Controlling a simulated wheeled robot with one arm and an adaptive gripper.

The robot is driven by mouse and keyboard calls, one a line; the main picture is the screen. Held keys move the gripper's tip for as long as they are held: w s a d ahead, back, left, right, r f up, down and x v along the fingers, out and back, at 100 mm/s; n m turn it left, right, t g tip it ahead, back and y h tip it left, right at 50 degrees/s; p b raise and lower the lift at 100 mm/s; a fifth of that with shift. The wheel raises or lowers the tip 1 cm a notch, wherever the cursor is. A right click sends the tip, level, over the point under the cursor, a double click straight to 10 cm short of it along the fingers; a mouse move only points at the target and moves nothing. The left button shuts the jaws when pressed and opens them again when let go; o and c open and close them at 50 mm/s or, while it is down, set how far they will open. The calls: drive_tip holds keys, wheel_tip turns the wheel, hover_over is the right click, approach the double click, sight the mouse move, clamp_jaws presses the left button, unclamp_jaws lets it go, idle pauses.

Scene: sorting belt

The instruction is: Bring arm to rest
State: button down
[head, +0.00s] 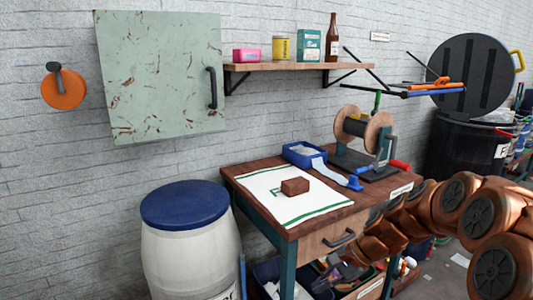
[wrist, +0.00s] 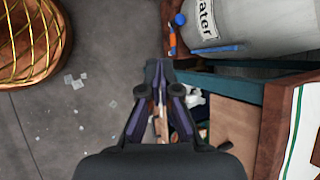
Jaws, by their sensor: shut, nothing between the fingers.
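My gripper (wrist: 159,72) is shut and empty in the wrist view, with its fingertips together. It hangs above the floor beside the front of the wooden workbench (wrist: 235,135). My copper-coloured arm (head: 430,218) reaches in from the right in the head view, bent low in front of the bench's right end. The gripper itself cannot be made out in the head view.
The bench top (head: 245,172) holds a white cloth (head: 275,208) with a brown block (head: 295,186), a blue tray (head: 300,160) and a reel stand (head: 362,140). A blue-lidded barrel (head: 188,245) stands left. Open floor (wrist: 95,45) shows left of my gripper.

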drive_tip(key=s+a+r+n+g+h+p, duration=0.1)
drive_tip(key=s+r+n+h+p, duration=0.2)
drive_tip(key=s+r, duration=0.45)
drive_tip(key=s+a+r+n+g+h+p, duration=0.1)
drive_tip(key=s+r+n+p, duration=0.35)
drive_tip(key=s, duration=0.55)
drive_tip(key=s+d+r+n+h+p, duration=0.1)
drive_tip(key=s+d+r+n+p, duration=0.1)
drive_tip(key=s, duration=0.6)
drive_tip(key=s+d+r+n+h+p, duration=0.2)
drive_tip(key=s+d+r+p, duration=0.2)
drive_tip(key=s, duration=0.3)
drive_tip(key=shift+s+d+r+g+h+p, duration=0.3)
drive_tip(key=shift+s+r+g+p, duration=0.1)
drive_tip(key=shift+r+p, duration=0.5)
